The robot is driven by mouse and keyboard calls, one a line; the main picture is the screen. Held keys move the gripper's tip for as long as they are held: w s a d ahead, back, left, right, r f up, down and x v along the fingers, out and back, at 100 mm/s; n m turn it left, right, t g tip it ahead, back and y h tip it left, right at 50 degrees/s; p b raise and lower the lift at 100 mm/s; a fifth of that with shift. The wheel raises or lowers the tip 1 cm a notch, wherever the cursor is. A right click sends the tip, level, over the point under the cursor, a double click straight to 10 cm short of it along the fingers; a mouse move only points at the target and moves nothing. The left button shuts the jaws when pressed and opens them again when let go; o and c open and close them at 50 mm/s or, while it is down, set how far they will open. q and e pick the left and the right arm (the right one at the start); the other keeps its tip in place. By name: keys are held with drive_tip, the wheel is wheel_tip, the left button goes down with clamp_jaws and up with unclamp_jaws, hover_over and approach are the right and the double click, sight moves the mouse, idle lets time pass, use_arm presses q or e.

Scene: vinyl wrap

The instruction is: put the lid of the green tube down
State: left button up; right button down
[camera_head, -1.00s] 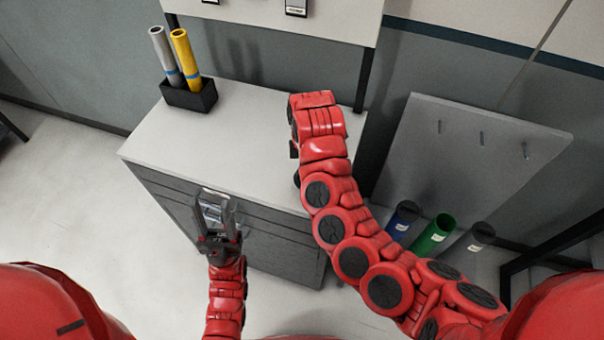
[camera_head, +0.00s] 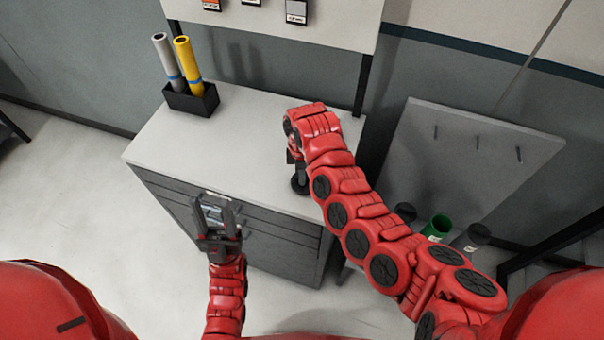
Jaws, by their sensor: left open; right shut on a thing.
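The green tube (camera_head: 438,228) stands at the right, below the grey board, with its top open. My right arm partly covers its lower part. My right gripper (camera_head: 297,170) is over the right part of the cabinet top, pointing down and partly hidden by my own arm. It is shut on a dark round lid (camera_head: 300,185), which shows at its lower end against the white top. I cannot tell whether the lid touches the surface. My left gripper (camera_head: 217,215) is open and empty in front of the cabinet drawers.
The white cabinet top (camera_head: 240,140) is mostly clear. A black holder (camera_head: 190,101) with a grey roll (camera_head: 165,58) and a yellow roll (camera_head: 187,60) stands at its back left. A dark tube (camera_head: 405,212) and a grey, dark-capped tube (camera_head: 473,238) flank the green tube.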

drive_tip(key=c, duration=0.9)
unclamp_jaws()
drive_tip(key=shift+c, duration=0.2)
wheel_tip(320, 180, up, 5)
drive_tip(key=shift+w+f+b, duration=0.1)
drive_tip(key=shift+b, duration=1)
wheel_tip(320, 180, up, 7)
drive_tip(key=shift+r+p, duration=0.2)
drive_tip(key=shift+p, duration=0.2)
